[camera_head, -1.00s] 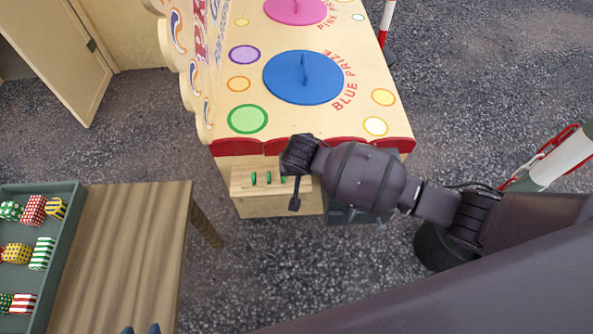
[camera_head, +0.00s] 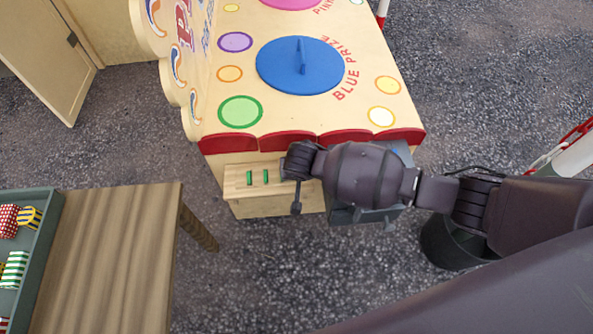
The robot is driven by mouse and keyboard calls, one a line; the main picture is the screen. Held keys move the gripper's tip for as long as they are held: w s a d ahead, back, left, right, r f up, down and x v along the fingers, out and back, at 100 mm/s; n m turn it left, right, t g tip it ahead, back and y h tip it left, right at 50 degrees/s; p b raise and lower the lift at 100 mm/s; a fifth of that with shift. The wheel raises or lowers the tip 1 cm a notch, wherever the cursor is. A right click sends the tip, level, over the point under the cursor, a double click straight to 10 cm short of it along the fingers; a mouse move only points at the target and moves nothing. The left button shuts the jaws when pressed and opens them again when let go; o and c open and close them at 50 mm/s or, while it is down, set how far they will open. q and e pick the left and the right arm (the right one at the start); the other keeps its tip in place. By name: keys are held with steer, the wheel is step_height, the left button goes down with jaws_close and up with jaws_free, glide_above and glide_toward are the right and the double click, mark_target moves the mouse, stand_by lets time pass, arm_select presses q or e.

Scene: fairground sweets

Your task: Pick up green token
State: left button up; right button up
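Two green tokens stand upright in the light wooden holder (camera_head: 236,190) on the front of the prize stall: a left token (camera_head: 249,178) and a right token (camera_head: 266,176). My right gripper (camera_head: 290,178) is at the right end of the holder, just right of the tokens. Its arm comes in from the right. Its fingertips are mostly hidden by the wrist, so I cannot tell if it is open or holds a token. My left gripper is not in view.
The stall top has a blue lid (camera_head: 290,75) with a handle. A grey open box (camera_head: 342,212) sits under my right forearm. A wooden table (camera_head: 115,250) with a tray (camera_head: 45,250) of patterned sweets stands at the left. Asphalt lies between.

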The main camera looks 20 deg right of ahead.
steer(key=shift+w, duration=0.1)
jaws_close()
steer(key=shift+r, duration=0.1)
